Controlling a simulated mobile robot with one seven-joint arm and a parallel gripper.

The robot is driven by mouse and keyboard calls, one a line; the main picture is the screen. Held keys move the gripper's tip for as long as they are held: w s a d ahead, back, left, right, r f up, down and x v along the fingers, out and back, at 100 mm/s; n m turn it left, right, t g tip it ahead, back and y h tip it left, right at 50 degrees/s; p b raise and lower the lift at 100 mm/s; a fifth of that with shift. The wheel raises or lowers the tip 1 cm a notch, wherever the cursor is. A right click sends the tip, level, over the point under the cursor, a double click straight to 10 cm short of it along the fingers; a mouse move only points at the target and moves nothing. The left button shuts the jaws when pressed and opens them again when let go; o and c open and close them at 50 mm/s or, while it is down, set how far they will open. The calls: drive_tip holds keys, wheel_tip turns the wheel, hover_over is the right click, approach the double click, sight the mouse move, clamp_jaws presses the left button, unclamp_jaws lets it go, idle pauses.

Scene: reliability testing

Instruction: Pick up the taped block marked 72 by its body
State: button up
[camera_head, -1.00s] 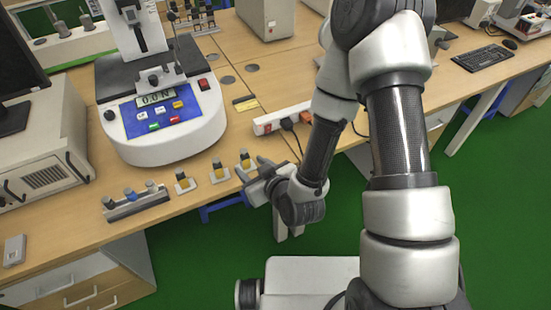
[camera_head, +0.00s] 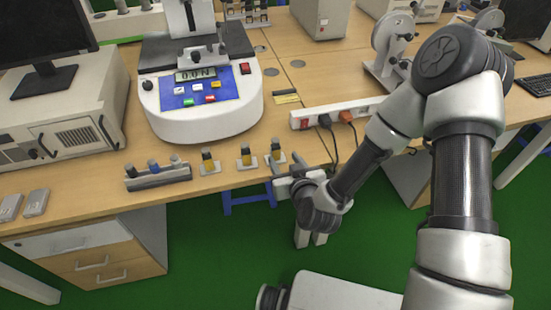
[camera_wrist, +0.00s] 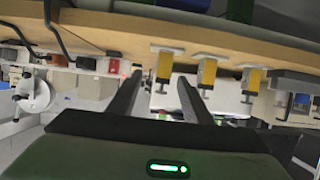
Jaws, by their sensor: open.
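Three small taped blocks stand in a row near the table's front edge in the head view: a left one (camera_head: 208,162), a middle one (camera_head: 246,156) and a right one (camera_head: 276,153). Each has a yellowish body, a dark top and a pale base. I cannot read the number 72 on any of them. My gripper (camera_head: 279,172) is open at the table edge, just in front of the right block. In the wrist view, the nearest block (camera_wrist: 164,66) appears between the tips of my open fingers (camera_wrist: 160,80). The gap to it is unclear.
A white power strip (camera_head: 330,114) with plugs and cables lies behind and right of the blocks. A test machine (camera_head: 210,118) stands behind them. A dark rack (camera_head: 158,177) with small pieces is at the left.

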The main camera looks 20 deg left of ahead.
sight(276, 153)
drive_tip(key=x, duration=0.8)
drive_tip(key=shift+s+a+f, duration=0.1)
drive_tip(key=shift+s+a, duration=0.1)
drive_tip(key=shift+a, duration=0.15)
clamp_jaws()
